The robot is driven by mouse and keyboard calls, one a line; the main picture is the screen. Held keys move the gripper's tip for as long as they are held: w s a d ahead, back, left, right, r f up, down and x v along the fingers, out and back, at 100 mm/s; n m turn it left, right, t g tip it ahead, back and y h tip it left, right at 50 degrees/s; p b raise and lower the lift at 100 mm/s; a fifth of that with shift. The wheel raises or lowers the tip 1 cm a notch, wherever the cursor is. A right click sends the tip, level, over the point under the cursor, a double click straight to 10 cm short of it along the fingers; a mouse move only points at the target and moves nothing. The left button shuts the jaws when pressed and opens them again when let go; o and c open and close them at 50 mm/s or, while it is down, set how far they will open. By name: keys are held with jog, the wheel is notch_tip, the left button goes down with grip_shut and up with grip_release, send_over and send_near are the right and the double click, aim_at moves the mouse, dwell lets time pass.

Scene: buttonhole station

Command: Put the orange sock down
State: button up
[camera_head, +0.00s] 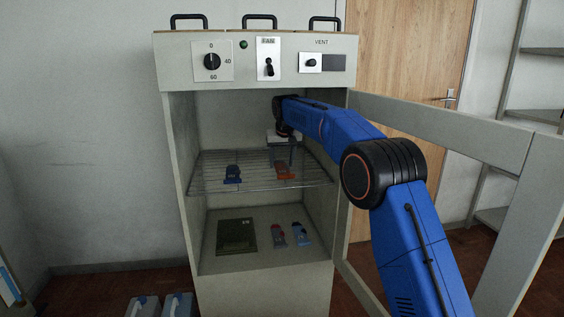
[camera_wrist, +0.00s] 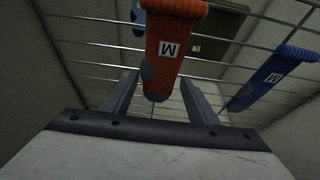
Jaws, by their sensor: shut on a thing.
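The orange sock (camera_head: 287,172) is on or just above the wire rack (camera_head: 212,187) inside the open cabinet; I cannot tell whether it touches the wires. In the wrist view the orange sock (camera_wrist: 175,40) shows a white label with an M and a grey heel and toe. My gripper (camera_head: 291,160) reaches into the cabinet from the right. It is shut on the orange sock, with the toe end between the two fingers (camera_wrist: 158,88). The sock's cuff points away from the gripper.
A blue sock (camera_head: 232,174) lies on the rack to the left. Below are a dark green panel (camera_head: 237,237), a red sock (camera_head: 278,236) and another blue sock (camera_head: 301,235). The open door frame (camera_head: 440,128) stands at the right. The rack between the socks is clear.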

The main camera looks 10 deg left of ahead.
aim_at(287, 177)
jog(key=shift+f, duration=0.5)
jog(key=o, duration=1.1)
jog(key=shift+r, duration=0.65)
jog(key=shift+s+r, duration=0.1)
jog(key=shift+r, duration=0.3)
jog(key=shift+s+d+r, duration=0.1)
jog(key=shift+s+r, duration=0.05)
jog(key=shift+s, duration=0.15)
jog(key=s+d, duration=0.1)
jog(key=s, duration=0.2)
jog(key=s+d, duration=0.1)
jog(key=s, duration=0.3)
jog(key=s+d, duration=0.1)
jog(key=s, duration=0.2)
jog(key=shift+s, duration=0.4)
jog(key=shift+s+d, duration=0.1)
jog(key=shift+s, duration=0.05)
jog(key=shift+s, duration=0.1)
